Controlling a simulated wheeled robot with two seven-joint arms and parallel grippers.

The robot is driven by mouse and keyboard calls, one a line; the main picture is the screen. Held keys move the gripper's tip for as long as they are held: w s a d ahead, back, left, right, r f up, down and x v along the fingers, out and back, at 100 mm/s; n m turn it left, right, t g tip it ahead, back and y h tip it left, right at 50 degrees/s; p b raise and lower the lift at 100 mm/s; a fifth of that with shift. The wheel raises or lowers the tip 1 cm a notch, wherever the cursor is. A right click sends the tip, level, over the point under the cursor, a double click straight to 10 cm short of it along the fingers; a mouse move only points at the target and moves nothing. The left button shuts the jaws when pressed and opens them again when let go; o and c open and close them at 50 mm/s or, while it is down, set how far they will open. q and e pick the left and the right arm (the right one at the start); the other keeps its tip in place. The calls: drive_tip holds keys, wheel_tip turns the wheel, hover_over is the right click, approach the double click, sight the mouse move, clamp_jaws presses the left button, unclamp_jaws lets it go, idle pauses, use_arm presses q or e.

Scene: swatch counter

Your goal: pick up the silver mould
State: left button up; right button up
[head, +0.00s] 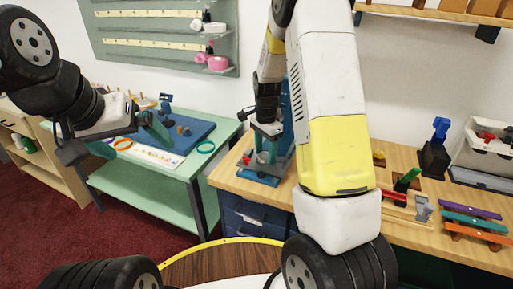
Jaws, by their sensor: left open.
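A small silver-grey block (423,208), which looks like the silver mould, stands on the wooden counter (402,160) at the right, beside a light wooden holder. No gripper is near it. My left gripper (128,142) is open, over the green table's near left part, far to the left of the block. My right gripper (264,149) is lowered at the left end of the wooden counter, in front of a blue stand. It is small and overlaps the blue-teal parts there, so its jaws are unclear. My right arm hides the middle of the counter.
The green table (222,131) carries a blue mat (190,141) and coloured rings. Purple, teal and orange bars (474,222) lie right of the silver block. A white bin (485,145) and a dark stand (435,157) are behind. A shelf (430,12) hangs above.

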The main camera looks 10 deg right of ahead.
sight(265, 158)
clamp_jaws()
drive_tip(key=shift+r, duration=0.1)
drive_tip(key=shift+r, duration=0.55)
wheel_tip(265, 158, up, 2)
drive_tip(key=shift+r, duration=0.1)
drive_tip(key=shift+s+a+r, duration=0.1)
drive_tip(key=shift+s+r, duration=0.05)
drive_tip(key=shift+s, duration=0.5)
drive_tip(key=s+a+r, duration=0.1)
drive_tip(key=s, duration=1.3)
drive_tip(key=shift+s+r, duration=0.15)
drive_tip(key=shift+s, duration=0.2)
